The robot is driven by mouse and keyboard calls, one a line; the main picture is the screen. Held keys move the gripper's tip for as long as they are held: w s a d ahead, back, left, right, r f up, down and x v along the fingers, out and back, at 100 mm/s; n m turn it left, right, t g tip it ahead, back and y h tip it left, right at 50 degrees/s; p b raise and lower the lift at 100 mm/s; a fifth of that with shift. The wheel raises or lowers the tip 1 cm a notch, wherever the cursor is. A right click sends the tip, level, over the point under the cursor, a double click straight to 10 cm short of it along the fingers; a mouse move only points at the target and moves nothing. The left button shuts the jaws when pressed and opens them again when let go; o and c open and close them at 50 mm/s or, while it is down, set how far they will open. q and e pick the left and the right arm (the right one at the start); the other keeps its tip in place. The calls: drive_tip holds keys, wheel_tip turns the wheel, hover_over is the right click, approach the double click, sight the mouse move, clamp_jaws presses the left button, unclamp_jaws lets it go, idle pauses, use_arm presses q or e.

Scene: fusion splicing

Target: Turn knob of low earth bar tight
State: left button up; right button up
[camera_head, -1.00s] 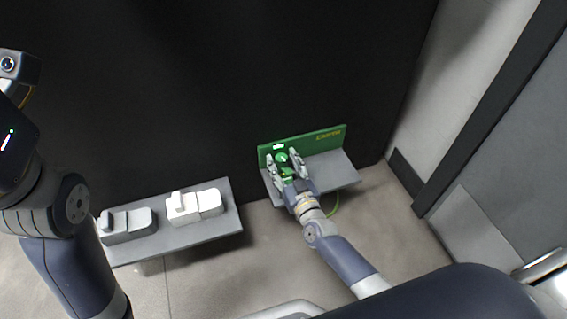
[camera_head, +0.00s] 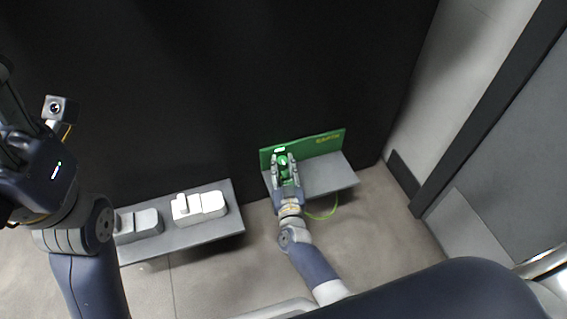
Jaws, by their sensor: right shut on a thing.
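The low earth bar (camera_head: 308,147) is a green upright panel with yellow lettering, standing along the back of a grey shelf low on the dark wall. The green knob (camera_head: 283,161) sits at its left part, just under a small white label. My right gripper (camera_head: 284,158) is at the panel with its two fingers on either side of the knob, shut on it. The fingers hide part of the knob. My left gripper's fingers are not clearly in view; its wrist and arm stand at the left edge, away from the bar.
The grey shelf (camera_head: 328,176) under the bar has bare room on its right. A green-yellow cable (camera_head: 325,214) hangs below it. A second grey shelf (camera_head: 200,233) at left carries white devices (camera_head: 200,207). A side wall and door stand at right.

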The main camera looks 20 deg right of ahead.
drive_tip(key=shift+r, duration=0.1)
drive_tip(key=o, duration=1.1)
drive_tip(key=shift+c, duration=0.2)
drive_tip(key=shift+d, duration=0.1)
